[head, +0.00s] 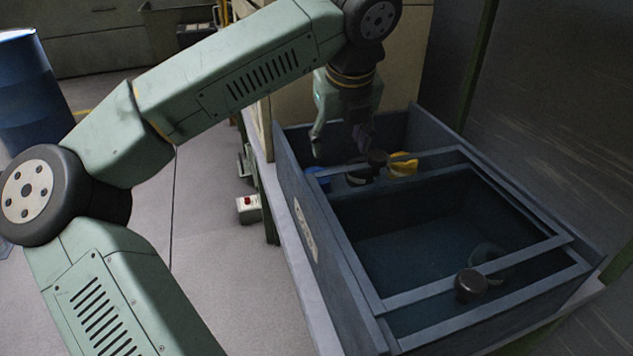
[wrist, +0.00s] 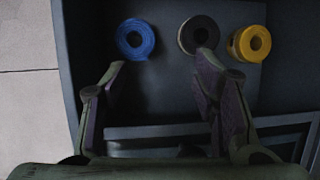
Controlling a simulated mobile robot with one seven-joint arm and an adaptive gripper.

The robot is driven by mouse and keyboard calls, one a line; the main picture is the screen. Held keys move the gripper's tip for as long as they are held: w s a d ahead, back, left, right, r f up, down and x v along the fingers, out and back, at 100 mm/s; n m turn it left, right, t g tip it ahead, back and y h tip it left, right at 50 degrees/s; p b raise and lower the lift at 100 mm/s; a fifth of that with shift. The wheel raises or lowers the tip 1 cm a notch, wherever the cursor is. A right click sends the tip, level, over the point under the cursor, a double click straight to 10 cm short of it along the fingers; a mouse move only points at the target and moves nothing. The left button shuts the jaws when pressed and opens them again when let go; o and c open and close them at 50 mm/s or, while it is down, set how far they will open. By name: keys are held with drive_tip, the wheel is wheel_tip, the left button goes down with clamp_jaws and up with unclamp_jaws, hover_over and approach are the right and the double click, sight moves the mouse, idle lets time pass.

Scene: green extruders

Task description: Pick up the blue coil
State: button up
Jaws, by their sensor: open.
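The blue coil (wrist: 135,39) lies at the left of a row of three coils in the wrist view, near the bin's left wall. In the head view only part of the blue coil (head: 318,178) shows beside the bin wall. My gripper (wrist: 160,65) is open and empty, with its two fingers apart. The blue coil is beyond the fingertips, nearer the left finger and not between them. In the head view my gripper (head: 341,150) hangs over the far end of the bin, near the coils.
A black coil (wrist: 198,35) and a yellow coil (wrist: 249,43) lie to the right of the blue one. The grey-blue bin (head: 299,215) has raised walls and a crossbar frame (head: 450,271). A dark round object (head: 470,286) is at its near end. A blue drum (head: 30,85) stands at far left.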

drive_tip(key=a, duration=0.1)
drive_tip(key=a+f+y, duration=0.1)
drive_tip(key=w+a+n, duration=0.1)
drive_tip(key=shift+f, duration=0.15)
drive_tip(key=x, duration=0.3)
drive_tip(key=shift+f+p, duration=0.35)
drive_tip(key=shift+s+p+x, duration=0.15)
drive_tip(key=shift+p+x, duration=0.25)
drive_tip(key=shift+x, duration=1.1)
drive_tip(key=shift+s+p+x, duration=0.2)
drive_tip(key=shift+p+x, duration=0.2)
drive_tip(key=shift+x, duration=1.1)
drive_tip(key=shift+f, duration=0.15)
drive_tip(key=shift+c, duration=0.5)
drive_tip(key=shift+d, duration=0.1)
drive_tip(key=c, duration=0.8)
